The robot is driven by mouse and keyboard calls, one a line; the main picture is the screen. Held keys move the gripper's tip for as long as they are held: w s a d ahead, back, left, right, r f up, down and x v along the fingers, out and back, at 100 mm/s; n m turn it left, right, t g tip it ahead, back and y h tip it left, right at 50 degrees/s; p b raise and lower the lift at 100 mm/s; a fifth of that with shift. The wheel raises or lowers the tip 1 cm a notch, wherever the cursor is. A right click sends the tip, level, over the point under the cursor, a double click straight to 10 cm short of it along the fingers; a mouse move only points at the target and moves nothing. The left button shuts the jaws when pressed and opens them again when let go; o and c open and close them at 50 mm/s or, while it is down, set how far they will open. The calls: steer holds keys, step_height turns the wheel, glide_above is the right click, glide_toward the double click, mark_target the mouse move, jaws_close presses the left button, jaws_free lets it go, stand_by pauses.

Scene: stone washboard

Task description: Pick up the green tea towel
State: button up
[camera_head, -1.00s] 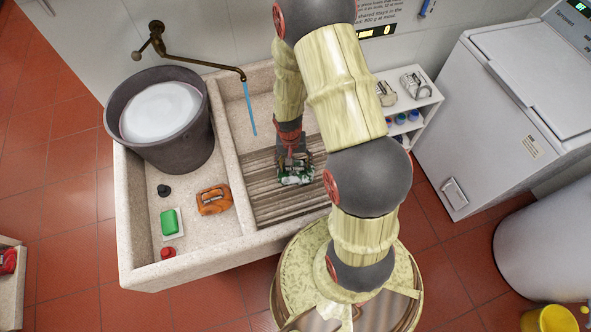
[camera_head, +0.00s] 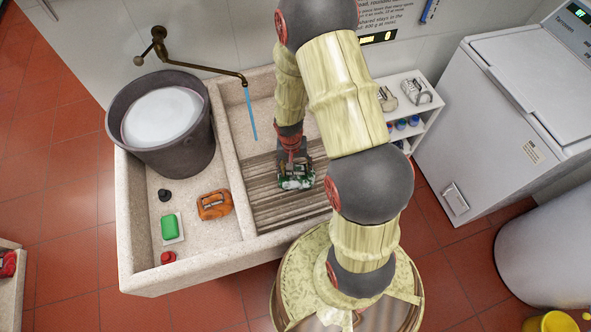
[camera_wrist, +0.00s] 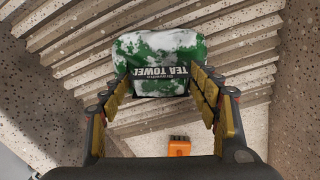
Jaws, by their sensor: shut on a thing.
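The green tea towel (camera_wrist: 160,54) is a folded green and white bundle with a dark band reading "TEA TOWEL". In the head view the towel (camera_head: 297,183) shows low over the ribbed washboard (camera_head: 262,192). My gripper (camera_wrist: 161,92) has its two yellow-padded fingers on either side of the towel's near end and is shut on it. In the head view my gripper (camera_head: 294,170) points down, and it partly hides the towel. I cannot tell whether the towel touches the ribs.
A brass tap (camera_head: 200,66) runs above. A white shelf (camera_head: 425,115) stands at the right.

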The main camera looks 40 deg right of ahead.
steer(key=r, duration=0.2)
steer(key=r+p, duration=0.1)
steer(key=shift+s+a+r, duration=0.1)
steer(key=shift+a+r, duration=0.15)
steer(key=shift+r, duration=0.15)
steer(key=s+a+r+p, duration=0.2)
steer(key=s+a+r, duration=0.65)
steer(key=a, duration=0.25)
steer(key=w+d, duration=0.3)
steer(key=w, duration=0.7)
steer(key=w+d+t, duration=0.1)
steer(key=w+d, duration=0.1)
steer(key=w, duration=0.8)
steer(key=w+d+t, duration=0.1)
steer(key=w+d, duration=0.2)
steer(key=w, duration=0.7)
steer(key=shift+w+d+r+h, duration=0.25)
steer(key=shift+w+d+h, duration=0.05)
steer(key=shift+w+d, duration=0.1)
steer(key=shift+d, duration=0.1)
steer(key=shift+s+d, duration=0.1)
steer(key=shift+d, duration=0.4)
